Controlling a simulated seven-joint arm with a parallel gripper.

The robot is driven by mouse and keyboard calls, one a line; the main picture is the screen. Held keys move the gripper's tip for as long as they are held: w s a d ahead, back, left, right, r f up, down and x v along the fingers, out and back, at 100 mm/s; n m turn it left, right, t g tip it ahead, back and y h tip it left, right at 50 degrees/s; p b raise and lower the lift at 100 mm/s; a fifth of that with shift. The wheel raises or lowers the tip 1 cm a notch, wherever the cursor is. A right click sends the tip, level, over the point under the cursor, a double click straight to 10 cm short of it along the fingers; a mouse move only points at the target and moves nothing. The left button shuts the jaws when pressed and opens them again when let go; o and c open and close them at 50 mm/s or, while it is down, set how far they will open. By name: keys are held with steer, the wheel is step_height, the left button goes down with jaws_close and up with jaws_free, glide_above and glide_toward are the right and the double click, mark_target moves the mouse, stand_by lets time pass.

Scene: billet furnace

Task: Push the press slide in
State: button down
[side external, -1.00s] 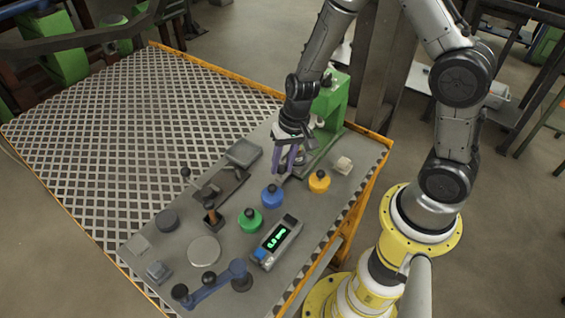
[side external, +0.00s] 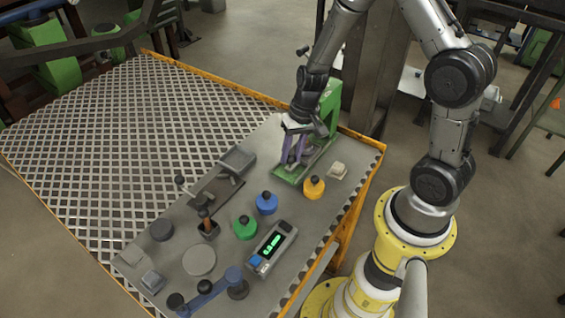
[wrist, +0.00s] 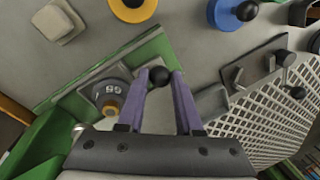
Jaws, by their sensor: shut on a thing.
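The green press (side external: 330,100) stands at the far right of the bench, with a long green base (side external: 288,177) running out in front of it. In the wrist view, the grey press slide (wrist: 125,78) lies on that base, carrying a dark round piece marked with digits (wrist: 108,94). The slide's black knob (wrist: 159,76) is between the purple fingertips of my gripper (wrist: 160,80). My gripper (side external: 291,163) is shut on the knob, low over the green base. In the side view the fingers hide the knob and most of the slide.
Yellow (side external: 314,188), blue (side external: 266,204) and green (side external: 244,228) knobbed weights stand near the base. A pale block (side external: 337,171) lies to its right. A digital display (side external: 272,247) and blue crank (side external: 208,288) are nearer the front.

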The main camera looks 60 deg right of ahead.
steer(key=shift+d, duration=0.4)
steer(key=c, duration=0.6)
jaws_free()
steer(key=r, duration=0.4)
steer(key=s+d+r, duration=0.1)
steer(key=r, duration=0.4)
steer(key=d+r, duration=0.1)
steer(key=r, duration=0.3)
steer(key=shift+s+r, duration=0.25)
steer(key=shift+r, duration=0.1)
